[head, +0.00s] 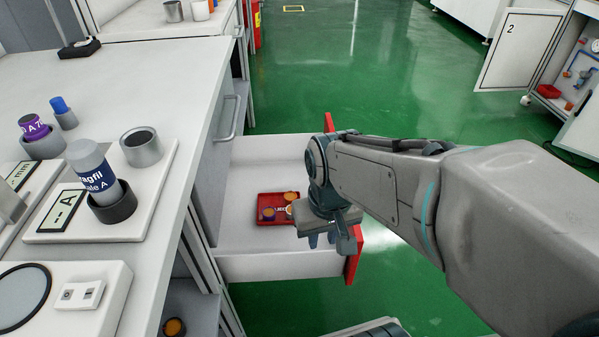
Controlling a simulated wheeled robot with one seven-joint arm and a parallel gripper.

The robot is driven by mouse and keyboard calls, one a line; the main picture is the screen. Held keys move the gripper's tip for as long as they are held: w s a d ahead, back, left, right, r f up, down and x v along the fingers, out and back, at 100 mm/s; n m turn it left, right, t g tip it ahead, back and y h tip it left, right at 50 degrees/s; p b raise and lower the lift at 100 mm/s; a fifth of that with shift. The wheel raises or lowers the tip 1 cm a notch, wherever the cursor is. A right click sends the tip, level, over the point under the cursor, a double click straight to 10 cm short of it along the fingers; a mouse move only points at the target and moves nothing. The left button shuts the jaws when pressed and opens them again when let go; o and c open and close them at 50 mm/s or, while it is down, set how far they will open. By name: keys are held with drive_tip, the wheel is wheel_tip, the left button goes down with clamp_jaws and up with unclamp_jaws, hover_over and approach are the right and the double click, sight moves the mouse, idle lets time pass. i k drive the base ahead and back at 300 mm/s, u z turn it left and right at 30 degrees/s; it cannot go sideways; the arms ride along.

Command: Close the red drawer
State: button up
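The red drawer is pulled out from under the white bench; its white inside (240,225) and parts of its red front panel (354,262) show. My gripper (322,241) points down over the drawer, close to the inner side of the red front. My wrist and gripper hide the middle of the front panel. The fingers are small and partly hidden under the gripper body, so I cannot tell whether they are open or shut, or whether they touch the drawer. A red tray (267,215) with several small round items lies inside the drawer.
The white bench top (130,75) at left holds a labelled bottle (95,175), a metal cup (141,148) and devices. A grey drawer with a bar handle (229,118) is beside the open one. The green floor (340,70) beyond is clear. An open door (518,50) stands at the upper right.

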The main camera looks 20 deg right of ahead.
sight(246, 251)
drive_tip(key=k, duration=1)
drive_tip(key=z, duration=1.3)
drive_tip(key=i, duration=1.6)
drive_tip(key=u, duration=1.9)
